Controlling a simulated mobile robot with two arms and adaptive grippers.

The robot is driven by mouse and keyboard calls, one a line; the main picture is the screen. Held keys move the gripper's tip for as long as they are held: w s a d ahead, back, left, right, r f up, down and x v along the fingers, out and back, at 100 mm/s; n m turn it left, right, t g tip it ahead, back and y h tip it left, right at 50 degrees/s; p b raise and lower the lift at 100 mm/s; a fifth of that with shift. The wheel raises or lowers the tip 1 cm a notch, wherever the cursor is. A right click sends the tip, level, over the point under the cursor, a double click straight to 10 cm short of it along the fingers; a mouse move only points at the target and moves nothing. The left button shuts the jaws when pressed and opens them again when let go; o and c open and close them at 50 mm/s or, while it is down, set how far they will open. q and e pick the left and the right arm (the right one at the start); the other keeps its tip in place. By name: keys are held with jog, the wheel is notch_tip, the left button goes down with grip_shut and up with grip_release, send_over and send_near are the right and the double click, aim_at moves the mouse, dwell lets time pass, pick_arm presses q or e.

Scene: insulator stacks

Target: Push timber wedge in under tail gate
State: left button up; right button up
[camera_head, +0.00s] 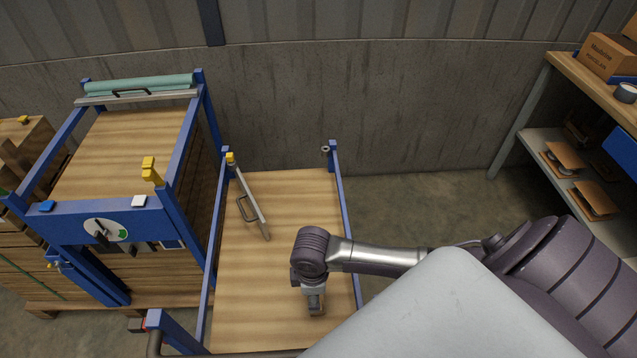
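A narrow pale grey panel with a dark handle, which looks like the tail gate (254,203), stands tilted in the picture on the left part of the wooden deck (285,200). My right gripper (315,304) points down over the deck's front right part, apart from the panel. A small brown wooden piece, perhaps the timber wedge (319,313), shows at its fingertips. The arm's wrist hides most of the fingers, so I cannot tell whether they grip it. My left gripper is not in view.
A blue-framed wooden crate (120,150) with a green roll (140,86) on top stands left of the deck. Blue rails (347,235) edge the deck. Shelves with a cardboard box (606,57) stand at right.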

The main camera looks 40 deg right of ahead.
notch_tip(320, 180, down, 3)
jog(key=shift+w+d, duration=0.1)
jog(key=shift+d, duration=0.05)
jog(key=shift+d+f, duration=0.25)
jog(key=shift+f, duration=0.7)
jog(key=f, duration=0.3)
jog(key=shift+s+d+f, duration=0.15)
jog(key=shift+s+f, duration=0.05)
jog(key=shift+f, duration=0.4)
jog(key=shift+c, duration=0.5)
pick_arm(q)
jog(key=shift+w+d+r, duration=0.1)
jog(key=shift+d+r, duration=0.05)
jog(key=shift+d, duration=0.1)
pick_arm(e)
grip_shut()
